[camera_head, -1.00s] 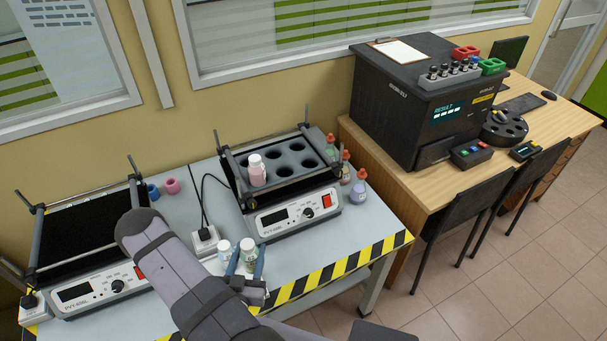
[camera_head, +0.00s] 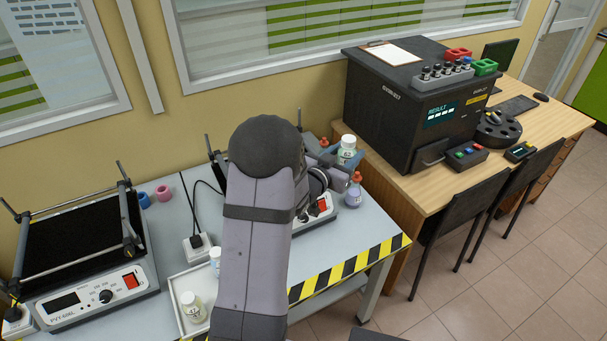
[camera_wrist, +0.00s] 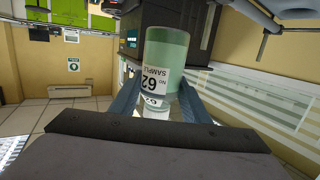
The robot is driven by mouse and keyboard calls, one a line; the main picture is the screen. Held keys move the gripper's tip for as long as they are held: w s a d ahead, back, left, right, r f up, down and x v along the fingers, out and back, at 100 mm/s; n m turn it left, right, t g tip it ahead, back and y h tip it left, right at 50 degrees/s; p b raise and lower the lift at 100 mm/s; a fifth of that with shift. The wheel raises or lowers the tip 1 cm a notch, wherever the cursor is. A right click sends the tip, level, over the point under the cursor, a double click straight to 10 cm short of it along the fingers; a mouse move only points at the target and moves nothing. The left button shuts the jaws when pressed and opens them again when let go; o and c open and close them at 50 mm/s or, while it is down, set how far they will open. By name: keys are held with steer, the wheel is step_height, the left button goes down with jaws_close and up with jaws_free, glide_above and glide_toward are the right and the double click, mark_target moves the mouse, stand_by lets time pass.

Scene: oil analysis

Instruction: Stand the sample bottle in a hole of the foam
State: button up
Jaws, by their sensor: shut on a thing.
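A sample bottle (camera_head: 347,148) with a white cap and pale green contents is held upright by my gripper (camera_head: 343,160), raised near the back right of the shaker. In the wrist view, which is upside down, the bottle (camera_wrist: 165,55) sits between the blue fingers of my gripper (camera_wrist: 158,92). Its label reads "SAMPLE NO 62". The foam and most of its holes are hidden behind my arm in the head view. Only parts of its shaker (camera_head: 325,208) show, including the front panel at the right. Whether the bottle is over the foam cannot be told.
A white tray (camera_head: 178,312) with two capped bottles (camera_head: 193,307) stands left of my arm. Small bottles with red caps (camera_head: 355,190) stand right of the shaker. A second shaker (camera_head: 75,240) is at the left. A black analyser (camera_head: 410,110) stands on the desk.

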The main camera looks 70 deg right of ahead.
steer(key=w+d+r+n+t, duration=0.4)
steer(key=w+d+r+t, duration=0.2)
steer(key=w+d, duration=0.25)
steer(key=w+f+n+t+p, duration=0.1)
steer(key=w+f, duration=0.2)
steer(key=f, duration=0.4)
steer(key=w+d+f+n+t+p, duration=0.1)
steer(key=w+f+t, duration=0.1)
steer(key=w+f, duration=0.2)
steer(key=shift+f+n+t, duration=0.3)
steer(key=shift+f+n, duration=0.1)
steer(key=shift+f, duration=1)
steer(key=shift+d+f, duration=0.1)
steer(key=shift+f+p, duration=0.8)
steer(key=shift+f, duration=1.15)
steer(key=shift+f, duration=0.1)
